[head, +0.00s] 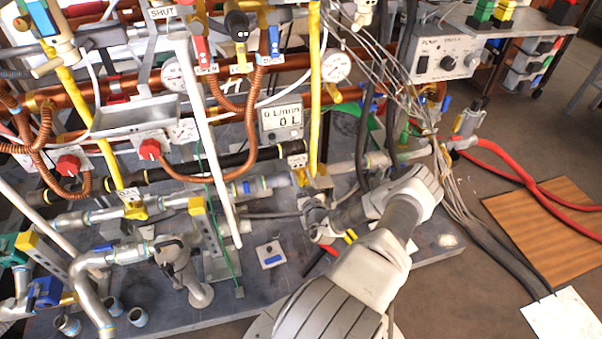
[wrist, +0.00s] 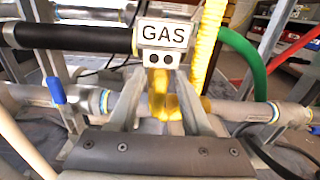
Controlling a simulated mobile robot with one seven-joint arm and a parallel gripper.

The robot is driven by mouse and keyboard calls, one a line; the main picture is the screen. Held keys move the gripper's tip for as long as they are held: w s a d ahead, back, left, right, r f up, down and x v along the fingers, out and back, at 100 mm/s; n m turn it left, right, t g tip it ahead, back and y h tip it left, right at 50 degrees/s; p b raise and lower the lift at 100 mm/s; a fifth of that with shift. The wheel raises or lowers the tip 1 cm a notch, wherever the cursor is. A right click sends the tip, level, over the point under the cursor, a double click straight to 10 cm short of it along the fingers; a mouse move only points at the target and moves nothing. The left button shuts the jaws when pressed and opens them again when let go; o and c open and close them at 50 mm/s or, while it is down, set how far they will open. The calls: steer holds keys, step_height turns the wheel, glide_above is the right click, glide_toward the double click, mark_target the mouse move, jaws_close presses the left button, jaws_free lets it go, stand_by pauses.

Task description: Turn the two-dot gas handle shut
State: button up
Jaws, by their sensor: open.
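The gas label with two dots (wrist: 163,36) is at the top middle of the wrist view. The yellow gas handle (wrist: 160,94) shows below it, between the two fingers of my open gripper (wrist: 166,92). I cannot tell whether either finger touches the handle.
A yellow hose (wrist: 208,50) rises behind the handle, with a green hose (wrist: 243,58) to its right. A blue-handled valve (wrist: 56,90) is on the pipe at left. Another gas label (head: 130,194) with a yellow valve is further left. A flow display (head: 283,120) stands above.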

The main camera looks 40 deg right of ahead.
steer(key=shift+w+d, duration=0.1)
steer(key=shift+w, duration=0.15)
jaws_close()
stand_by(0.3)
